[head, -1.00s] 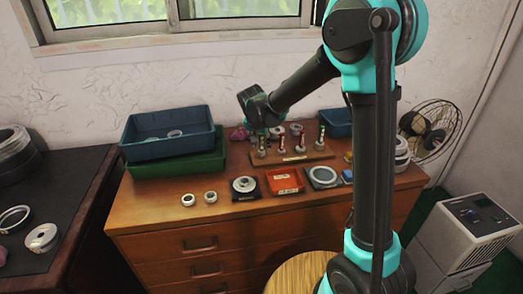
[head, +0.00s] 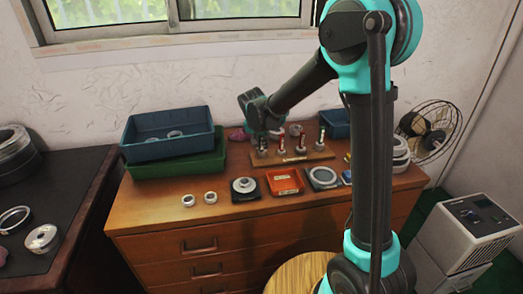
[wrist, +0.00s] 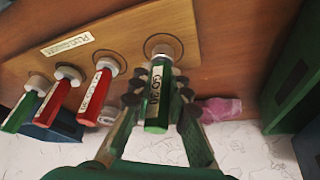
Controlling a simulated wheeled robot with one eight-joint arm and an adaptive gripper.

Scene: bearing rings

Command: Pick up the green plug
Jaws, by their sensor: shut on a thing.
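The green plug (wrist: 158,98), a green handle with a "GO 30" label and a metal end, is between the fingers of my gripper (wrist: 160,92) in the wrist view. The fingers are shut on its handle. Its metal end is at a ringed spot on the wooden plug board (wrist: 128,40); I cannot tell whether it is seated or just clear. In the head view my gripper (head: 260,133) is at the board's left end and mostly hides this plug.
Two red plugs (wrist: 94,97) and another green plug (wrist: 24,105) stand along the same board. A pink crumpled thing (wrist: 220,108) lies close by. Blue (head: 168,142) and green (head: 175,168) trays are stacked to the left. Rings, a red box (head: 285,181) and gauges lie in front.

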